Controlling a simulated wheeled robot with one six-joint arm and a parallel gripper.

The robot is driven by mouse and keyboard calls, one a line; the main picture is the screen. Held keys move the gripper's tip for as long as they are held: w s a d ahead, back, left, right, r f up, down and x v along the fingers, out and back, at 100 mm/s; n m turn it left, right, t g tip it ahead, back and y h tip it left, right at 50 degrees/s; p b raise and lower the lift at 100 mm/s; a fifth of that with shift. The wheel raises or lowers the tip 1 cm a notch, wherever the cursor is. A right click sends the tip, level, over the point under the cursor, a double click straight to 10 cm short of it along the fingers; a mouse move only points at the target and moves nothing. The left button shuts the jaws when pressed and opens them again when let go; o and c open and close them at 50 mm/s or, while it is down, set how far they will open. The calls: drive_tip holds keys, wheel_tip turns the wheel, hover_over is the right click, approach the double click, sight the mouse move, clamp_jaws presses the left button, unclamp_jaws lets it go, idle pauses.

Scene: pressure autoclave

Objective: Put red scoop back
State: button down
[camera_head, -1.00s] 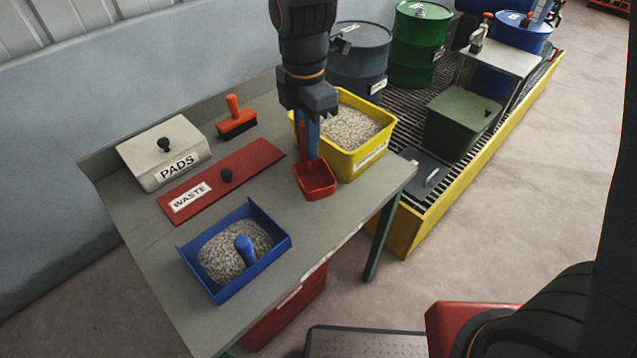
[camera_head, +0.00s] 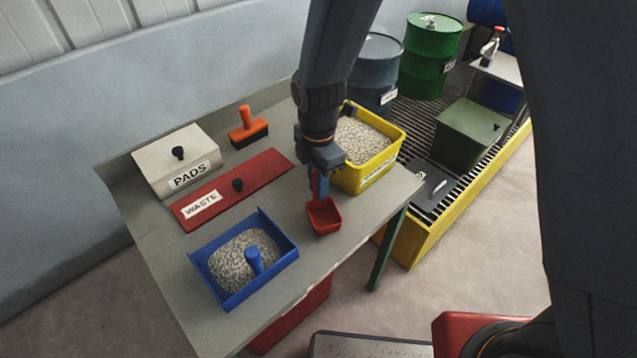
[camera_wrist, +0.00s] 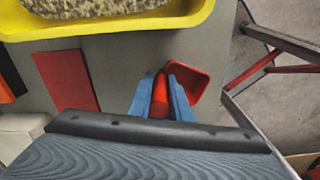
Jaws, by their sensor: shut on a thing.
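The red scoop (camera_head: 324,216) has a square open bowl and a red handle. My gripper (camera_head: 319,186) is shut on its handle, from above. In the wrist view the blue fingers of my gripper (camera_wrist: 165,97) close on both sides of the red handle, and the scoop's bowl (camera_wrist: 187,82) lies just to the right. The bowl is low over the grey table, close to its right part; I cannot tell whether it touches. The yellow bin (camera_head: 372,172) of pale granules stands just behind and right of the scoop. It also shows at the top of the wrist view (camera_wrist: 130,27).
A blue tray (camera_head: 284,262) of granules with a blue-handled tool stands at the table's front. A red WASTE lid (camera_head: 263,178), a PADS box (camera_head: 160,160) and an orange-handled brush (camera_head: 247,126) lie behind. Drums and a green box (camera_head: 467,135) stand beyond on a grate.

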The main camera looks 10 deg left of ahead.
drive_tip(key=c, duration=2.1)
unclamp_jaws()
drive_tip(key=shift+f, duration=0.15)
drive_tip(key=o, duration=0.5)
drive_tip(key=shift+c, duration=0.2)
wheel_tip(320, 180, up, 12)
drive_tip(key=b, duration=0.3)
drive_tip(key=shift+r, duration=0.2)
drive_tip(key=s+d+f+m, duration=0.1)
drive_tip(key=s+d+m, duration=0.2)
drive_tip(key=d+m, duration=0.9)
drive_tip(key=s+d+f+m+t, duration=0.1)
drive_tip(key=s+d+f+m, duration=0.1)
drive_tip(key=d+m, duration=1.1)
drive_tip(key=shift+s+d+f+m, duration=0.25)
drive_tip(key=shift+s+d, duration=0.25)
drive_tip(key=shift+s, duration=0.3)
